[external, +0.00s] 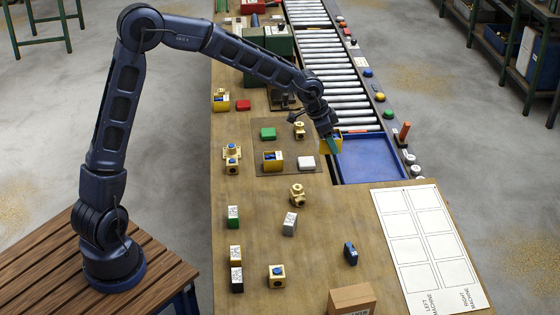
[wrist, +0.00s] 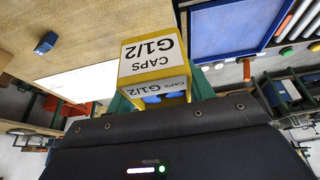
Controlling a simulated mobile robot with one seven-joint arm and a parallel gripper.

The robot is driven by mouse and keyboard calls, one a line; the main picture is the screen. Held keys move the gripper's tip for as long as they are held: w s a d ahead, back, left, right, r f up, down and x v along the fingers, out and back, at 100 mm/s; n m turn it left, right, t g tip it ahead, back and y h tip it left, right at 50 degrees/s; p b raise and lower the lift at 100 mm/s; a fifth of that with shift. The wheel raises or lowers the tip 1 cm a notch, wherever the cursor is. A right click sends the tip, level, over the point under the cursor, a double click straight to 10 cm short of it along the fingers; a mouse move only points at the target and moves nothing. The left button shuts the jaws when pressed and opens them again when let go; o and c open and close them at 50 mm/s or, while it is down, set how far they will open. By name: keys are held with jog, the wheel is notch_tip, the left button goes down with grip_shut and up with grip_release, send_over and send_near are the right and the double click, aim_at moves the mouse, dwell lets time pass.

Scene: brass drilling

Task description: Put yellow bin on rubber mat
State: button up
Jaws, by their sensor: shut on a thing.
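My gripper (external: 328,134) is shut on a yellow bin (external: 325,147), held in the air by the near-left corner of the blue tray at the conveyor's end. In the wrist view the bin (wrist: 152,58) sits between my green fingers, with white labels reading "CAPS G1/2" and blue caps showing inside. The dark rubber mat (external: 285,143) lies on the bench to the left of my gripper. On the mat are a green block (external: 268,134), another yellow bin (external: 273,165), a white block (external: 306,163) and a brass fitting (external: 299,130).
The blue tray (external: 375,160) is right of my gripper, at the roller conveyor (external: 335,75). Brass fittings and small boxes stand nearer on the bench, with a cardboard box (external: 352,299) at the front. A marked white sheet (external: 430,245) lies at the right.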

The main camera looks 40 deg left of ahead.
jog(key=w+a+f+n, duration=0.1)
jog(key=w+a, duration=0.4)
jog(key=a, duration=0.3)
jog(key=w+a+f+n, duration=0.15)
jog(key=w+a, duration=0.25)
jog(key=a, duration=0.5)
jog(key=n+y, duration=0.2)
send_over(275, 149)
jog(key=s, duration=0.1)
notch_tip(275, 149, down, 4)
jog(key=shift+t, duration=0.5)
jog(key=f, duration=1.9)
jog(key=shift+s+a+f, duration=0.15)
jog(key=shift+a+f, duration=0.05)
jog(key=shift+f, duration=0.05)
jog(key=o, duration=1)
jog(key=shift+f, duration=0.1)
